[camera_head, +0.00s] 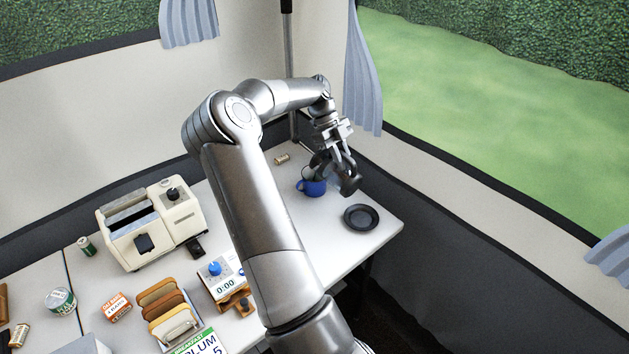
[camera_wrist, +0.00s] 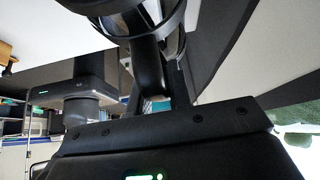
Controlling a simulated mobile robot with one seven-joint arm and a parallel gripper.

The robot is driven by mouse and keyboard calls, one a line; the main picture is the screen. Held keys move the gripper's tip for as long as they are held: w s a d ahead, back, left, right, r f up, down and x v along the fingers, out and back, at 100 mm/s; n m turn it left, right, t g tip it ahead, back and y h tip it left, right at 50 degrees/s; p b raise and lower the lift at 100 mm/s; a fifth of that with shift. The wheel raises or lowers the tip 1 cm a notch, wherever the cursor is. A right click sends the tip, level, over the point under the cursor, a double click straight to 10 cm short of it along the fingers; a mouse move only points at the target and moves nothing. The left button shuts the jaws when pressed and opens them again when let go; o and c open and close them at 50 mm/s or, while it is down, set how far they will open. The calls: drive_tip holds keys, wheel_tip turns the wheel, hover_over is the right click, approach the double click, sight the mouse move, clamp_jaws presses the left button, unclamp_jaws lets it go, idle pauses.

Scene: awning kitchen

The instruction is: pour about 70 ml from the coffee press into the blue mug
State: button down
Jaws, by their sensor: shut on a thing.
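The blue mug (camera_head: 313,188) stands upright on the white table near its far right part. My gripper (camera_head: 343,165) is just above and to the right of the mug. It is shut on the coffee press (camera_head: 319,164), a dark, glassy vessel that looks tilted over the mug. In the wrist view the press (camera_wrist: 172,44) shows dark bands and a black handle between my fingers. The arm and gripper hide much of the press. I cannot see the mug's inside, or whether liquid is flowing.
A black plate (camera_head: 361,217) lies right of the mug, near the table edge. A small can (camera_head: 282,159) lies behind the mug. The table around the mug is mostly clear.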

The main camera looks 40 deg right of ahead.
sight(352, 174)
drive_tip(key=shift+w+r+p, duration=0.25)
drive_tip(key=shift+w+p, duration=0.15)
drive_tip(key=shift+p, duration=0.25)
drive_tip(key=shift+w+a+f+g+p, duration=0.1)
drive_tip(key=shift+w+g+p, duration=0.2)
drive_tip(key=shift+g+p, duration=0.35)
idle(0.9)
drive_tip(key=shift+s+t, duration=0.4)
drive_tip(key=shift+t, duration=0.15)
drive_tip(key=s, duration=0.1)
drive_tip(key=s+f+t, duration=0.1)
drive_tip(key=s, duration=0.1)
drive_tip(key=shift+f+t, duration=0.15)
drive_tip(key=shift+t, duration=0.15)
drive_tip(key=shift+s+d+f+t+b, duration=0.15)
drive_tip(key=shift+s+f+t, duration=0.2)
drive_tip(key=shift+f+t, duration=0.3)
drive_tip(key=shift+s+d+f+t+b, duration=0.15)
drive_tip(key=shift+s+f+t, duration=0.15)
drive_tip(key=shift+f+t, duration=0.35)
idle(0.4)
